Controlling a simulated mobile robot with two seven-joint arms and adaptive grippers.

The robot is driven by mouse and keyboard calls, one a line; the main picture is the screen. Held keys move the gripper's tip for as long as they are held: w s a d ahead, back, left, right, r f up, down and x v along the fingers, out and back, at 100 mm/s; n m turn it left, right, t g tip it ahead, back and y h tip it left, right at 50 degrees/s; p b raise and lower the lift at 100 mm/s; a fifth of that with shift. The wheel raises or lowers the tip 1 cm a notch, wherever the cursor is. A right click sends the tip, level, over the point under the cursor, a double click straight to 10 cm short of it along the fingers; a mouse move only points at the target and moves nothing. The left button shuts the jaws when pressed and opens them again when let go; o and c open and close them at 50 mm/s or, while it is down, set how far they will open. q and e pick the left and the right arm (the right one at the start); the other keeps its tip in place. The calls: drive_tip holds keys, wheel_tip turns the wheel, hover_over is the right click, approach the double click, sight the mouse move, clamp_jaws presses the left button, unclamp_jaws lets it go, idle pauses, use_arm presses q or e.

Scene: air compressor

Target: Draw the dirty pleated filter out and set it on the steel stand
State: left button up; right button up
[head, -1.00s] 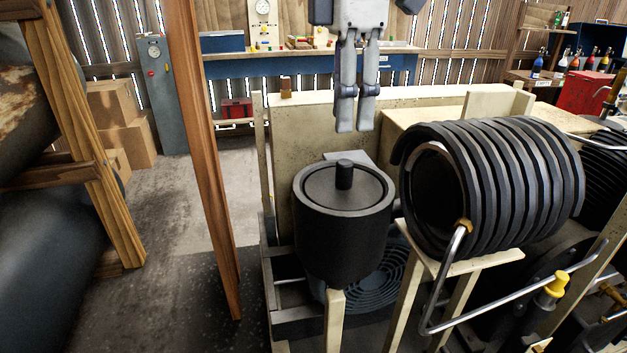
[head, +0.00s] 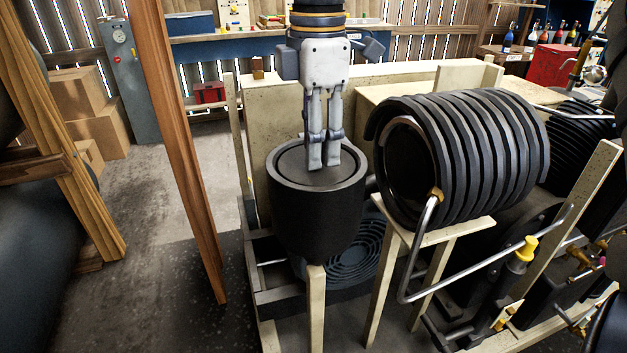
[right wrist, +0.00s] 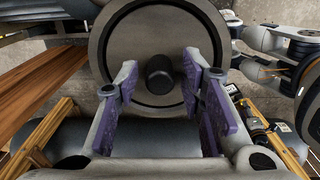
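A black round canister (head: 318,216) stands near the middle of the head view, with a flat round lid (head: 290,163) inside its raised rim. The lid's knob (right wrist: 159,73) shows in the right wrist view; the fingers hide it in the head view. My right gripper (head: 323,163) points down over the lid. In the right wrist view its purple-padded fingers (right wrist: 159,80) are apart, with the knob in line between them and no clear contact. No pleated filter shows; the canister's inside is covered. I cannot make out the steel stand. My left gripper is not in view.
A large black ribbed cylinder (head: 465,155) stands close right of the canister, with a bent metal pipe (head: 415,255) before it. A wooden post (head: 180,150) rises to the left. A cream panel (head: 262,115) stands behind. Open floor (head: 180,270) lies left.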

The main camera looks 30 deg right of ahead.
clamp_jaws()
drive_tip(key=shift+r, duration=0.1)
wheel_tip(320, 180, up, 14)
drive_tip(key=shift+f, duration=0.2)
idle(0.9)
